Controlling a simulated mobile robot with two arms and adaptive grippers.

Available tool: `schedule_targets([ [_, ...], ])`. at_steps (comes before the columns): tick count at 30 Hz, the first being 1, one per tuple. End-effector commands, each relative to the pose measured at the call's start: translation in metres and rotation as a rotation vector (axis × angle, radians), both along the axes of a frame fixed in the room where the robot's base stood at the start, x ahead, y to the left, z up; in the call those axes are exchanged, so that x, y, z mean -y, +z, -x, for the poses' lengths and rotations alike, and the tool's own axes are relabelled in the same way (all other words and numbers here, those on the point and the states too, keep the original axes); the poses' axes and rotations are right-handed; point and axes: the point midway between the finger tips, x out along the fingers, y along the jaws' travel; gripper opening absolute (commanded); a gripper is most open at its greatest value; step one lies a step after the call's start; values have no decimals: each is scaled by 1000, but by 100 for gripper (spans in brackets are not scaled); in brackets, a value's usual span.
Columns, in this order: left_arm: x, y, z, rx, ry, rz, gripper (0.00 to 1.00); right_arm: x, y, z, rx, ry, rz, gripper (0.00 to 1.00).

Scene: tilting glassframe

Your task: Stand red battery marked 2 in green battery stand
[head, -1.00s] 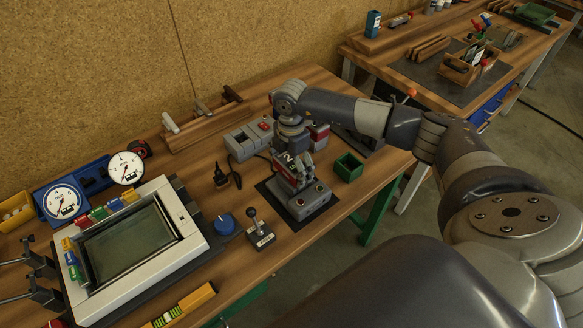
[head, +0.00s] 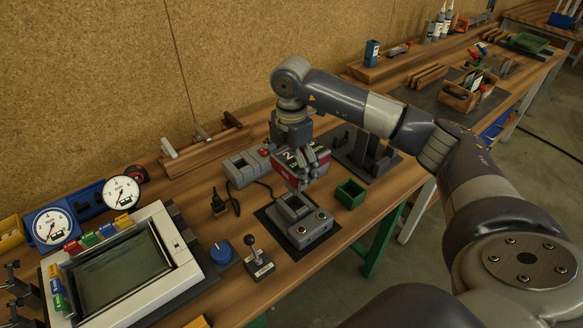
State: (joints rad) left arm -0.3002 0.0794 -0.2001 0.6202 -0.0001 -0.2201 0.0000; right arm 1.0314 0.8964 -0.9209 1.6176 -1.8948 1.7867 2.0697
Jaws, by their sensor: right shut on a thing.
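My right gripper (head: 308,176) is shut on the red battery marked 2 (head: 290,167) and holds it above the grey dock (head: 317,232). The battery looks about upright, its white 2 facing the camera; the fingers cover part of it. The dock's socket looks empty. The green battery stand (head: 350,194) is a small open-topped box just right of the dock, with its opening up. It is apart from the held battery. My left gripper is not in view.
A grey two-slot block (head: 241,170) stands behind left of the dock. A black bracket (head: 365,155) stands behind the green stand. A joystick (head: 258,262), blue knob (head: 221,253) and framed screen (head: 115,268) lie left. The table's front edge is close to the stand.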

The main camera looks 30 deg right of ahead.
Motion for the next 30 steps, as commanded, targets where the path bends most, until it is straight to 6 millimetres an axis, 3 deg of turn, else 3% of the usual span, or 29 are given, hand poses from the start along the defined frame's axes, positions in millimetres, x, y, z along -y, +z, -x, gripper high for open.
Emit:
schedule_targets([
  [30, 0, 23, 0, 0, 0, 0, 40, 0, 33, -1, 2, 0, 0, 57],
])
